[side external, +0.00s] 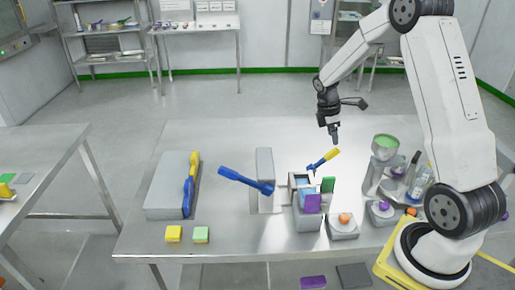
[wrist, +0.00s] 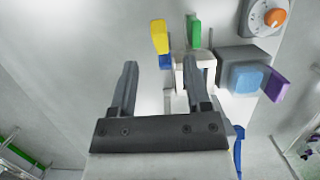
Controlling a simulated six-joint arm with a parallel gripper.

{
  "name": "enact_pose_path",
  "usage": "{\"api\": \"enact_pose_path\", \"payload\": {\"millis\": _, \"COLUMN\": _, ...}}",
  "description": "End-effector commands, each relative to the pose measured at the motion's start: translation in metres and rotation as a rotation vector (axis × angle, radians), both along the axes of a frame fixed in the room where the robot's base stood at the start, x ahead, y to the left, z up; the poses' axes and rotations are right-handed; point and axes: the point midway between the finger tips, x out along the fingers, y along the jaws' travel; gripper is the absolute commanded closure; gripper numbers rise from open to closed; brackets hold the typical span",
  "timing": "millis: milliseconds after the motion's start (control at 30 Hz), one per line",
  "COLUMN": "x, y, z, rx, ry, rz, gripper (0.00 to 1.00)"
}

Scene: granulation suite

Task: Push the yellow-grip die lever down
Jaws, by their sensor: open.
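The lever with a yellow grip (side external: 330,154) and a short blue shaft (side external: 314,165) rises at a slant, grip up and to the right, from the small machine at the table's middle. In the wrist view the yellow grip (wrist: 160,38) lies just past the fingertips, between their lines. My gripper (side external: 335,138) points down just above the grip, with a small gap seeming to separate them. In the wrist view its two fingers (wrist: 167,68) are apart with nothing held between them.
Close by are a green paddle (side external: 328,184), a purple flap (side external: 312,203), a blue handle (side external: 247,181) and an orange knob (side external: 344,218). A grey box with a yellow-and-blue bar (side external: 190,185) stands left. A green-topped hopper (side external: 386,143) stands right. The table behind is clear.

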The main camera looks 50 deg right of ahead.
Motion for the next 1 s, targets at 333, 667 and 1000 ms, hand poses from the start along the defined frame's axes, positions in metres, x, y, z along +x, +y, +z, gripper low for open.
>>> {"api": "enact_pose_path", "payload": {"millis": 333, "x": 0.001, "y": 0.006, "z": 0.001, "rx": -0.001, "ry": -0.012, "rz": -0.009, "gripper": 0.38}}
{"api": "enact_pose_path", "payload": {"millis": 667, "x": 0.003, "y": 0.086, "z": 0.014, "rx": 0.008, "ry": -0.160, "rz": -0.170, "gripper": 0.38}}
{"api": "enact_pose_path", "payload": {"millis": 1000, "x": -0.035, "y": 0.206, "z": 0.025, "rx": 0.096, "ry": -0.370, "rz": -0.504, "gripper": 0.38}}
